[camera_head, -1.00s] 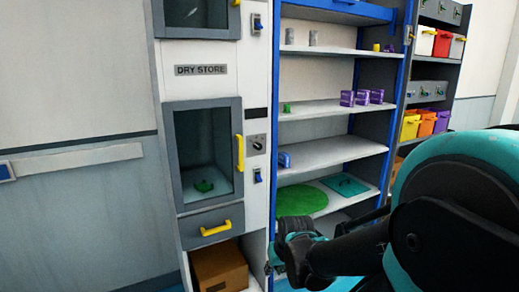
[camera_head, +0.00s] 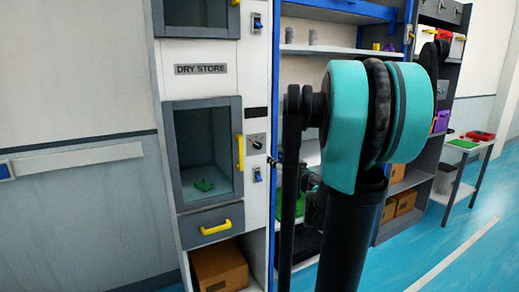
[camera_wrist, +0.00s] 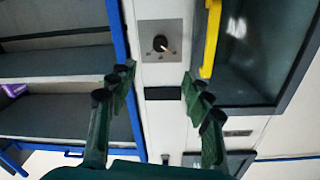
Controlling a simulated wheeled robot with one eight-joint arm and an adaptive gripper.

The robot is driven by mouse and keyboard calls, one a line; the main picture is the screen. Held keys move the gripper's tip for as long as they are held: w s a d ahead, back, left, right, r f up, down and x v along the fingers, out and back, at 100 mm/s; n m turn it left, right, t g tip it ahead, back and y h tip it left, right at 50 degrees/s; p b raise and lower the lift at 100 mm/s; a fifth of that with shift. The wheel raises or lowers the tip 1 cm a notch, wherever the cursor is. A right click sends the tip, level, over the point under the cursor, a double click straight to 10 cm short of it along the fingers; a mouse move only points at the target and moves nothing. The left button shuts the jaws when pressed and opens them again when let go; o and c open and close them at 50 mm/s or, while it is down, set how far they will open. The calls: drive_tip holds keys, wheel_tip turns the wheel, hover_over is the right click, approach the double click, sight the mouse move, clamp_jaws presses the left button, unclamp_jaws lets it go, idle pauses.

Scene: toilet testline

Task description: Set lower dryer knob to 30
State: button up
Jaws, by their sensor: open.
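The lower dryer knob (camera_head: 257,144) is a small dark dial on a grey plate, right of the lower door's yellow handle (camera_head: 240,152). In the wrist view, which is turned upside down, the knob (camera_wrist: 160,43) shows a pale pointer slanting to the lower right; its scale marks are too small to read. My gripper (camera_wrist: 158,78) is open and empty, its two green fingers spread on either side of the panel column. The knob appears between and beyond the fingertips, untouched. In the head view my arm hides most of the gripper.
A blue rocker switch (camera_head: 258,174) sits below the knob and a dark display strip (camera_wrist: 162,93) above it. The dryer's glass door (camera_head: 208,150) holds a green item. Blue-framed shelving (camera_head: 300,70) stands close on the right. A side table (camera_head: 465,160) stands farther right.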

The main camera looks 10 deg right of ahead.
sight(259, 147)
drive_tip(key=x, duration=1.7)
drive_tip(key=shift+a, duration=0.15)
drive_tip(key=shift+c, duration=0.2)
clamp_jaws()
